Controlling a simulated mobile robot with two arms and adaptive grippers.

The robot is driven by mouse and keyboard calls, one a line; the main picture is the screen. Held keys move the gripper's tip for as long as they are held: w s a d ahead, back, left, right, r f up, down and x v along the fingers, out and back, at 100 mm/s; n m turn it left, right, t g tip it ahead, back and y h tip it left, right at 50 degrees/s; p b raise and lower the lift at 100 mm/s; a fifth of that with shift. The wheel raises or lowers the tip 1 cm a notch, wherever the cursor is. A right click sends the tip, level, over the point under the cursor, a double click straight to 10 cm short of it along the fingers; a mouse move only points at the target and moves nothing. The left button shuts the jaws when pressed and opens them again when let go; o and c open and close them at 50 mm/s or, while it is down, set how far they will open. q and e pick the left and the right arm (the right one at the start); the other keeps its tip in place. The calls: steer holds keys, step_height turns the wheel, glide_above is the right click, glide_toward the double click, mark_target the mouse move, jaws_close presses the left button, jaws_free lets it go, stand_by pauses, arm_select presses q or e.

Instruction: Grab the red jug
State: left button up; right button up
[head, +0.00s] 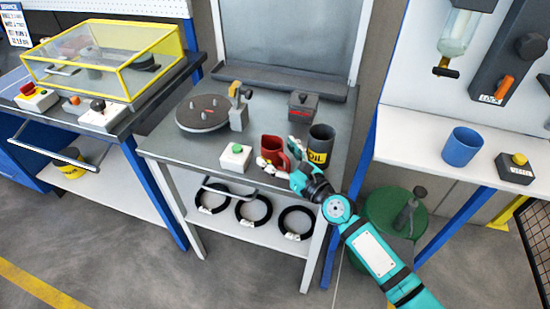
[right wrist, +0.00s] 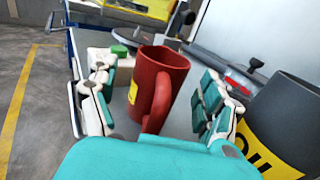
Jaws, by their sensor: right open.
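The red jug (head: 273,150) stands upright on the grey middle table, near its front right. It also shows in the right wrist view (right wrist: 157,83), with its handle facing my wrist and a yellow label on its side. My right gripper (head: 279,160) is open around the jug. In the right wrist view the right gripper's fingers (right wrist: 152,95) stand on both sides of the jug, with a visible gap on each side. My left gripper is not in view.
A dark oil container (head: 321,146) stands close to the right of my right gripper. A box with a green button (head: 235,157) is left of the jug. A dark lidded box (head: 303,107) and a round turntable (head: 202,113) stand behind. Black coils (head: 254,208) lie on the lower shelf.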

steer(key=shift+x, duration=1.15)
steer(key=shift+s, duration=0.1)
steer(key=c, duration=1.6)
